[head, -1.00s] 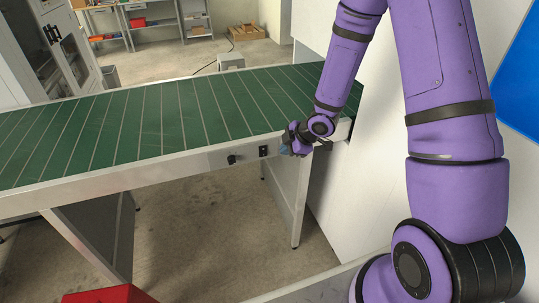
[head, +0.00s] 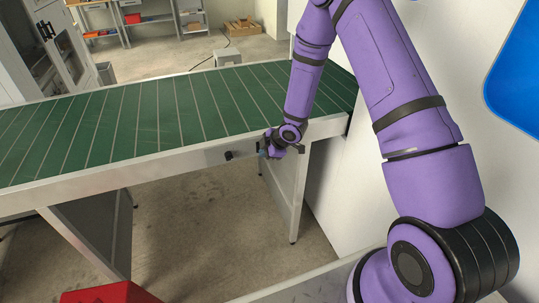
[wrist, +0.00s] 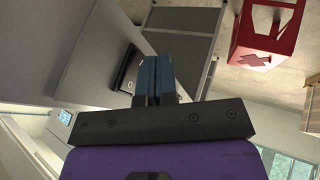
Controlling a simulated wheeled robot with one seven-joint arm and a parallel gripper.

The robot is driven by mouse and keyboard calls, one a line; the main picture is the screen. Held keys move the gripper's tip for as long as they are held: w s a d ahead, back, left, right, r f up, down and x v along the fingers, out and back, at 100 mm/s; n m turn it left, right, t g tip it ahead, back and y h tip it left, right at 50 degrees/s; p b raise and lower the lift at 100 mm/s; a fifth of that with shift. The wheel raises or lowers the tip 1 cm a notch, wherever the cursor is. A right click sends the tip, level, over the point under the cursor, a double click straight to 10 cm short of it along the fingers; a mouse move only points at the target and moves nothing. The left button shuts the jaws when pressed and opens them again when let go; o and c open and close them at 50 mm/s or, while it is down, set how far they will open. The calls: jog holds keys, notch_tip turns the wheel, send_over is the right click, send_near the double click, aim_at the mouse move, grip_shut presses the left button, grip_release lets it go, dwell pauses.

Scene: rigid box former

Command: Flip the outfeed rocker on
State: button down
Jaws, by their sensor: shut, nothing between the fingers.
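The outfeed rocker is a black switch on the conveyor's front side rail. In the head view my gripper covers it. In the wrist view a black rocker (wrist: 127,68) shows just left of my blue fingertips, partly hidden by them. My gripper (head: 264,148) is at the rail, right of a black knob (head: 229,155). In the wrist view my gripper (wrist: 155,72) has its fingers together and empty. I cannot tell whether the fingertips touch the rocker, nor which way it is tipped.
The green-belted conveyor (head: 150,118) runs leftward from a pale machine wall (head: 350,190). A red box (head: 108,293) is on the floor at bottom left; it also shows in the wrist view (wrist: 265,38). The floor in front of the rail is open.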

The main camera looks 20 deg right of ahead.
jog(key=shift+w, duration=0.4)
jog(key=shift+w+f, duration=0.15)
jog(key=shift+w, duration=0.15)
jog(key=shift+r, duration=0.85)
